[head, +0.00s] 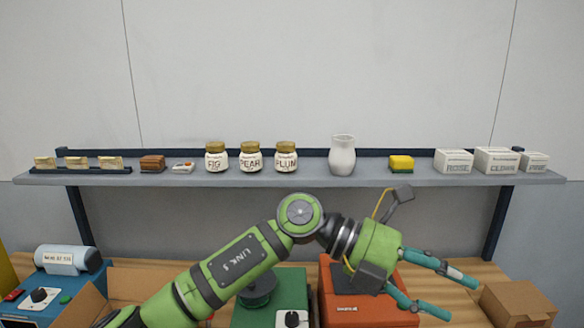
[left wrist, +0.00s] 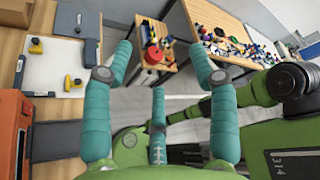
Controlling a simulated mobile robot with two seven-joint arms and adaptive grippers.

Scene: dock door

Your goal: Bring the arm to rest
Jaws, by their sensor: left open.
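My left arm (head: 235,266) is green and comes in from the lower left of the head view, bent at the elbow below the shelf. My left gripper (head: 458,298) has teal fingers that are spread apart and empty, pointing to the lower right above the bench. In the left wrist view the gripper (left wrist: 160,70) shows its teal fingers apart with nothing between them. My right gripper is not in view.
A grey shelf (head: 310,178) holds jars, a white vase (head: 342,155), a yellow sponge (head: 401,163) and white boxes. Below stand an orange machine (head: 350,311), a green machine (head: 290,285) and a cardboard box (head: 517,303). Side tables with clutter show in the left wrist view.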

